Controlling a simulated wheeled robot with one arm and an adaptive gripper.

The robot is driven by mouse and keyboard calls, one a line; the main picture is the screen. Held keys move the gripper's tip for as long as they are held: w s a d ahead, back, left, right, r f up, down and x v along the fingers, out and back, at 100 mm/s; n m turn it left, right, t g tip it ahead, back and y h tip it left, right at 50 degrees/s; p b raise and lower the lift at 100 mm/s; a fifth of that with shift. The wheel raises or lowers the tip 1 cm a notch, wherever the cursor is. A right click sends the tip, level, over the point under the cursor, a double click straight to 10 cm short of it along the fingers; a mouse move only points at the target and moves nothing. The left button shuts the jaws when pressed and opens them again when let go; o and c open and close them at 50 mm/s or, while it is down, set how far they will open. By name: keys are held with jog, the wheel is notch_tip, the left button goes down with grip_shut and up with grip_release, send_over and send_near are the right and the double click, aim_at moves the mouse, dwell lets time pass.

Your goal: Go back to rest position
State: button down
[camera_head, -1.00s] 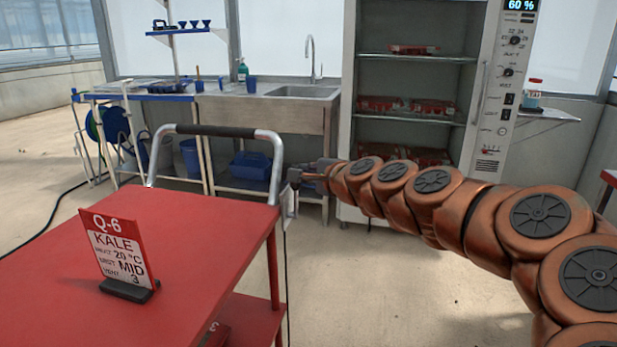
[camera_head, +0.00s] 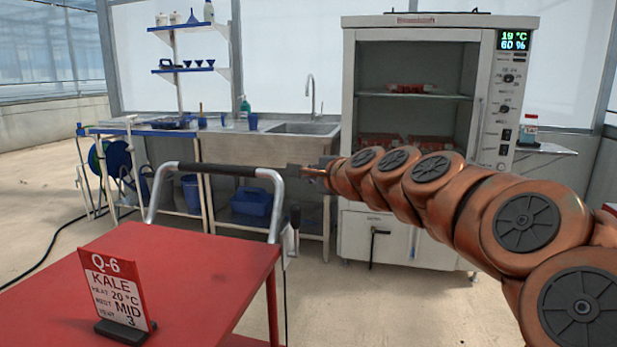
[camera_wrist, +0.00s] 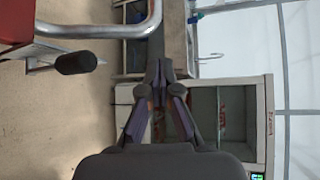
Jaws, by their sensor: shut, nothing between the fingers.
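My gripper (camera_head: 303,170) is at the end of my copper-coloured arm, which reaches in from the right side of the head view. It is in the air near the right end of the cart handle, in front of the sink bench; I cannot tell the exact gap. In the wrist view my gripper (camera_wrist: 160,66) has its fingertips together, with nothing between them.
A red cart (camera_head: 190,262) with a grey handle (camera_head: 275,185) stands at the left. It bears a red KALE sign (camera_head: 118,288). A white cabinet (camera_head: 352,75) with red trays inside stands open behind my arm. A sink bench (camera_head: 265,150) is at the back. Floor shows at lower centre.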

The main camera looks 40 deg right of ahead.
dwell(0.3)
jog(key=s+a+f+n+g+y+p, duration=0.1)
jog(key=s+a+n+g+y+p, duration=0.15)
jog(key=a+n+p, duration=0.75)
jog(key=s+a+n+g+y+p, duration=0.15)
jog(key=a+g+y+p, duration=0.25)
jog(key=a, duration=1.2)
jog(key=s+a+f+n+g+p, duration=0.1)
jog(key=s+a+n+g+p, duration=0.55)
jog(key=s+p, duration=0.4)
jog(key=s+d+r+n+g+h+p, duration=0.1)
jog(key=s+n+g+p, duration=0.1)
jog(key=s, duration=0.5)
jog(key=s+d+r+n+g+h+p, duration=0.1)
jog(key=s+n+h+p, duration=0.1)
jog(key=s, duration=0.5)
jog(key=shift+s+d+r+n+g+p, duration=0.2)
jog(key=shift+s+n+g+p, duration=0.25)
jog(key=shift+p, duration=0.55)
